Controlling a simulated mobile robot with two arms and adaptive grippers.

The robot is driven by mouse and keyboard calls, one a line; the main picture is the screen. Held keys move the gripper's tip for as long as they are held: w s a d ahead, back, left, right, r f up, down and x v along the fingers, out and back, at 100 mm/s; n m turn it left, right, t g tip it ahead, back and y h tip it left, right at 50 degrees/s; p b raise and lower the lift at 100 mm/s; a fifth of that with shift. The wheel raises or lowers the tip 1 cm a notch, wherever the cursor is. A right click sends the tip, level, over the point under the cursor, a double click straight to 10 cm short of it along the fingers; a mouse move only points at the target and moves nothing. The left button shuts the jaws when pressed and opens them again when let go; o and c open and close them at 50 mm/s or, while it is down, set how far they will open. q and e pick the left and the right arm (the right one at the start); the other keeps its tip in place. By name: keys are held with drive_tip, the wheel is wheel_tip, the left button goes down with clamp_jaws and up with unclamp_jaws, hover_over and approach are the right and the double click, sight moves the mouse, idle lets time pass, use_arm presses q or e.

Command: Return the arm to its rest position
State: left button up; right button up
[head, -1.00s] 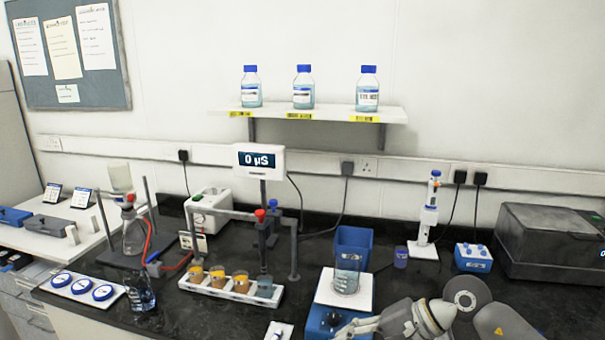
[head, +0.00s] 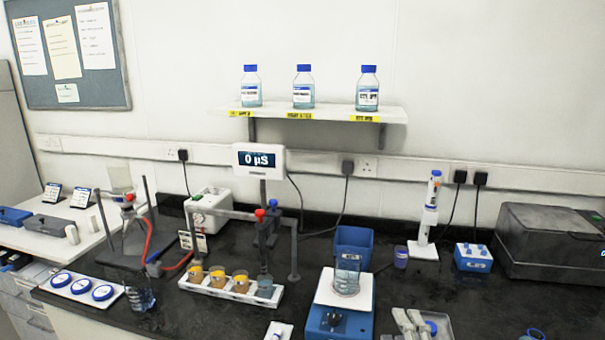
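Two pale, finger-like strips (head: 410,323) show at the bottom edge of the head view, right of the balance. Nothing is seen held. My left arm and gripper are out of view. A glass beaker (head: 347,274) stands on the white plate (head: 329,296) of the blue balance (head: 340,323).
A white rack (head: 213,290) of cups stands left of the balance. A pipette stand (head: 423,251), a blue box (head: 473,257) and a dark machine (head: 550,243) stand behind. Bare black counter (head: 480,300) shows at right.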

drive_tip(key=s+d+f+m+g+h, duration=0.25)
drive_tip(key=s+f+m+g, duration=0.3)
drive_tip(key=f, duration=0.35)
drive_tip(key=s+f+m+g+y, duration=0.1)
drive_tip(key=s+f+m+g, duration=0.4)
drive_tip(key=s, duration=0.5)
drive_tip(key=s+f+m+g+y, duration=0.1)
drive_tip(key=s+f+m+g, duration=0.3)
drive_tip(key=s+f, duration=0.5)
wheel_tip(320, 180, down, 24)
drive_tip(key=s+g, duration=0.1)
drive_tip(key=s, duration=0.2)
drive_tip(key=s+d+f+g, duration=0.1)
drive_tip(key=s+d+f, duration=0.1)
drive_tip(key=s+f, duration=1.4)
drive_tip(key=shift+s+d, duration=0.25)
drive_tip(key=shift+s, duration=0.05)
drive_tip(key=shift+f+n+h, duration=0.1)
drive_tip(key=shift+n+h, duration=0.15)
